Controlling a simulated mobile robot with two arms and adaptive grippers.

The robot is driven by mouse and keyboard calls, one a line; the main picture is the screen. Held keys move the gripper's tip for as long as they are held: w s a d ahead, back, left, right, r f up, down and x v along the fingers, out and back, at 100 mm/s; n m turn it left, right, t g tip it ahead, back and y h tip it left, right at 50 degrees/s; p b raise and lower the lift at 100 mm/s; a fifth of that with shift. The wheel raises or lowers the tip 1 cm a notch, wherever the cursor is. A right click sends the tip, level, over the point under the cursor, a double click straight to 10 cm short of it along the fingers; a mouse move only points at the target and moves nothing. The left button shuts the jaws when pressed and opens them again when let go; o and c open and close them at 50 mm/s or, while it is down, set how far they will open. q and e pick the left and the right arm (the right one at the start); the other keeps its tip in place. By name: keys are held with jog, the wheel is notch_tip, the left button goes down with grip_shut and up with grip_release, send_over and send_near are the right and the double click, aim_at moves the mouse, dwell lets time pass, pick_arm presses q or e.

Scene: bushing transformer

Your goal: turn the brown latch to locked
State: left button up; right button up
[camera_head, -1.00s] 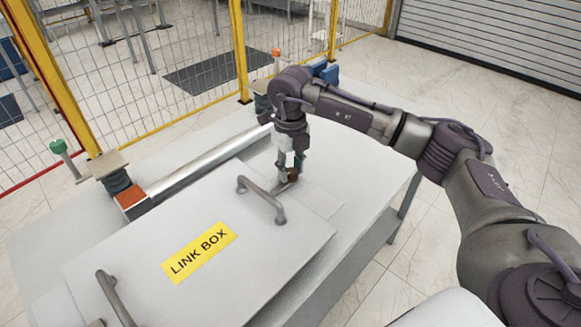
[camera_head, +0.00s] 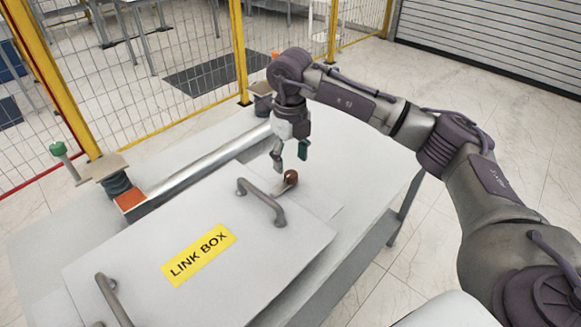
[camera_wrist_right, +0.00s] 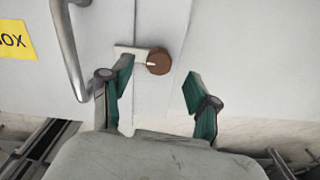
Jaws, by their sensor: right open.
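The brown latch (camera_head: 291,177) is a round brown knob on a short metal lever, at the edge of the grey link box lid (camera_head: 130,245). In the right wrist view the brown latch (camera_wrist_right: 159,62) shows a small pale mark, and its metal lever (camera_wrist_right: 128,50) points left toward the lid. My right gripper (camera_head: 290,160) is open and empty just above the latch, apart from it. In the right wrist view the green-padded fingers of the right gripper (camera_wrist_right: 158,78) are spread, with the knob between and beyond their tips. My left gripper is out of view.
A curved grey handle (camera_head: 260,202) stands on the lid close to the latch, and a second handle (camera_head: 115,300) is at lower left. A metal bar (camera_head: 205,165) runs behind the lid. A yellow-posted mesh fence (camera_head: 190,80) stands behind the table.

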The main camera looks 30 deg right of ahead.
aim_at(291, 173)
notch_tip(291, 173, up, 8)
dwell(0.6)
